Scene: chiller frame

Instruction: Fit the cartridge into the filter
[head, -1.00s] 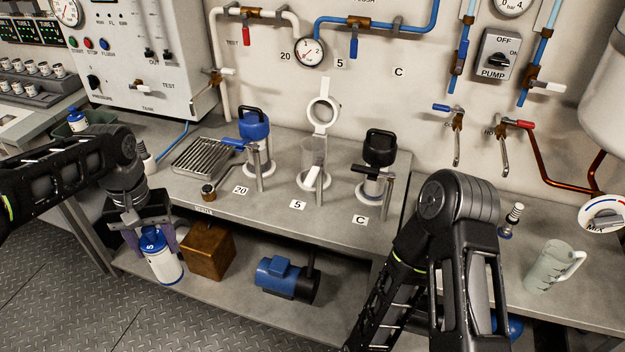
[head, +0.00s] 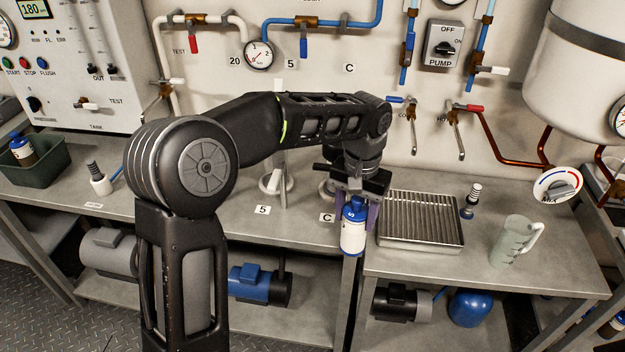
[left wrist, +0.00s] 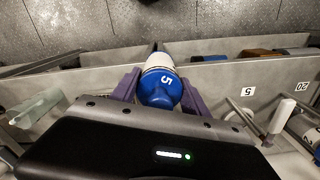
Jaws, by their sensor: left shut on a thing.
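My left gripper (head: 355,211) is shut on the cartridge (head: 353,237), a white cylinder with a blue cap marked 5. It hangs roughly upright, cap up, seen against the bench's front edge beside the C label. In the left wrist view the cartridge (left wrist: 160,86) sits between purple fingers. The filter at label 5 (head: 275,183) is mostly hidden behind my left arm, only its white base and stem showing. In the left wrist view its upright white part (left wrist: 281,114) stands right of the cartridge, clear of it. My right gripper is out of view.
The C filter (head: 327,187) is largely hidden behind my gripper. A ribbed metal tray (head: 420,222) lies right of the cartridge, with a translucent jug (head: 514,240) beyond. Label 20 (left wrist: 303,84) shows in the left wrist view. Pumps sit on the lower shelf.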

